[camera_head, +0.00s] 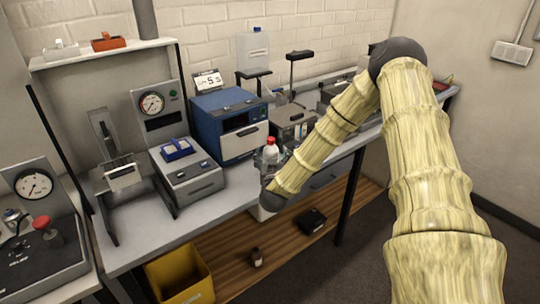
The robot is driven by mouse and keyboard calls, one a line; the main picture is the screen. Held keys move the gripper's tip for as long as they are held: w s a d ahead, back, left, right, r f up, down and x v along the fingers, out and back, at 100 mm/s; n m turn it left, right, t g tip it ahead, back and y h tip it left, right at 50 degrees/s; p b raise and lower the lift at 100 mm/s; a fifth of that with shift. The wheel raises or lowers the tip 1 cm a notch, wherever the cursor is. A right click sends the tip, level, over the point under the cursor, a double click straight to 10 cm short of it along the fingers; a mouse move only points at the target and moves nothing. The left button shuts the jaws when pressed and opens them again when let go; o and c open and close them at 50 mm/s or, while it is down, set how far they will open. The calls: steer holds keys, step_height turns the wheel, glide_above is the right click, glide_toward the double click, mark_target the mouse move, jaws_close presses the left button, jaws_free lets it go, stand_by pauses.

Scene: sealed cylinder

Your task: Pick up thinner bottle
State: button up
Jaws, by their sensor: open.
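A small clear bottle with a red cap (270,142), which looks like the thinner bottle, stands upright near the front edge of the bench, right of the blue instrument. My arm reaches in from the right and bends down, its dark wrist (272,199) just in front of and below the bottle. Grey parts of my gripper (269,163) show small around the bottle's lower body. The jaws are open. The bottle's base is hidden by my wrist, and I cannot tell whether the fingers touch it.
The blue instrument (228,122) and a gauge device (176,140) stand left of the bottle. A grey metal device (292,122) stands close behind on the right. A large clear jug (253,50) is further back. Below are a wooden shelf (228,272), a yellow bin (181,276) and a small dark bottle (256,258).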

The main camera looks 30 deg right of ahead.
mark_target(271, 147)
steer(key=shift+w+d+r+p, duration=0.2)
steer(key=shift+w+d+p, duration=0.3)
steer(key=shift+p, duration=0.15)
steer(key=shift+f+p+x, duration=0.15)
steer(key=shift+p+x, duration=0.2)
steer(key=shift+x, duration=0.55)
steer(key=shift+f+p+x, duration=0.15)
steer(key=shift+p+x, duration=0.2)
steer(key=shift+x, duration=0.6)
steer(key=shift+a, duration=0.1)
steer(key=c, duration=1.2)
steer(key=shift+c, duration=0.5)
steer(key=shift+r, duration=0.15)
